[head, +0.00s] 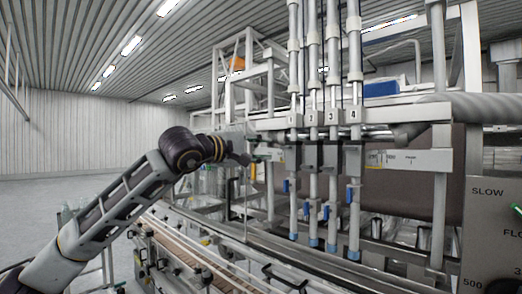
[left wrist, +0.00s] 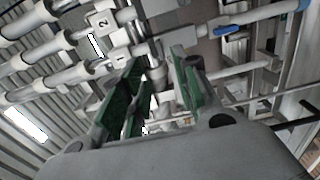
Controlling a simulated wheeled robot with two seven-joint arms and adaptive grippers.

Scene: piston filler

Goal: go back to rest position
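My left arm reaches in from the lower left of the head view. Its gripper (head: 250,150) is beside the left end of the piston filler's nozzle bar, near the nozzle marked 1 (head: 294,150); the fingers are small and partly lost against the machine there. In the left wrist view the left gripper (left wrist: 160,90) shows two green-padded fingers standing apart. Machine parts show through the gap, and nothing is clearly held. Whether a finger touches the machine cannot be told. My right gripper is in neither view.
Several numbered filling nozzles with blue valves stand right of the gripper. A conveyor (head: 195,258) with metal rails runs below. A control panel (head: 490,235) is at the right edge. Clear bottles (head: 68,214) stand at the left behind my arm. Open floor (head: 35,195) lies further left.

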